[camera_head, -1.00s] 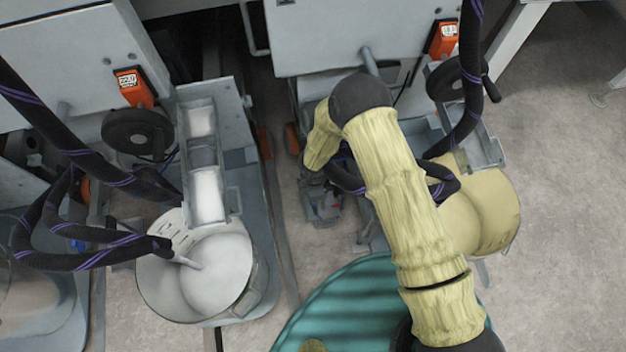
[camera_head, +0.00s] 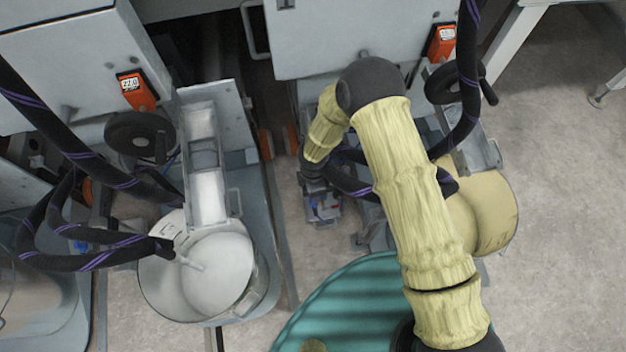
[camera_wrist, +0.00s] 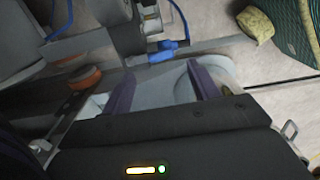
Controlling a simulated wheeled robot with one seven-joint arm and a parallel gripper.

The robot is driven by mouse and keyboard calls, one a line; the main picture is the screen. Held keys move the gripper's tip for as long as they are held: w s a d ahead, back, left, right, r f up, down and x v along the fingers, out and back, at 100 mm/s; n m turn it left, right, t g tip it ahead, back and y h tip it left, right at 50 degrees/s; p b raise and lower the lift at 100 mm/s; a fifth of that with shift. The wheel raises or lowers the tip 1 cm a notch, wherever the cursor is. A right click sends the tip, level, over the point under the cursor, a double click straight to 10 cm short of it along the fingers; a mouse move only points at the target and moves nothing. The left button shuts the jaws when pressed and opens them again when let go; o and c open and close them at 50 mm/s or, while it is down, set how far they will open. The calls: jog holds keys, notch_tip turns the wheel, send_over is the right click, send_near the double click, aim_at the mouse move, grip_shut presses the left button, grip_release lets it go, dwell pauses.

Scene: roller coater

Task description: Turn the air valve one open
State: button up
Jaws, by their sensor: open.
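In the wrist view, a blue fitting (camera_wrist: 158,55) with a blue hose sits on grey metal parts just beyond my fingertips; it may be air valve one, but I cannot tell for sure. My gripper (camera_wrist: 162,88) is open, with two purple fingers apart and nothing seen between them but a pale surface behind. The blue fitting looks apart from both fingers. The fingers are not clear there.
An orange-rimmed knob (camera_wrist: 84,78) is left of the fingers. Dark hoses hang close to my arm. Bare floor (camera_head: 560,220) lies far right.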

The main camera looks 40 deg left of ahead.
notch_tip(320, 180, up, 12)
jog(key=p, duration=0.2)
dwell(0.5)
jog(key=w+d+r+m+t, duration=0.1)
jog(key=w+d+r+m, duration=0.55)
jog(key=d, duration=0.25)
jog(key=w+d+r+m, duration=0.5)
jog(key=w+d+r, duration=0.2)
jog(key=d+r, duration=0.15)
jog(key=s+d+r+m+t, duration=0.1)
jog(key=s+d+r+m, duration=0.1)
jog(key=d+r+m, duration=0.35)
jog(key=s+d+r+m, duration=0.1)
jog(key=d+r+m, duration=0.1)
jog(key=d+m, duration=0.6)
jog(key=s+d+r+m+t, duration=0.1)
jog(key=s+d+r+m, duration=0.2)
jog(key=d, duration=0.7)
notch_tip(320, 180, up, 25)
jog(key=p, duration=2.4)
jog(key=shift+w+d, duration=0.35)
jog(key=shift+w, duration=0.05)
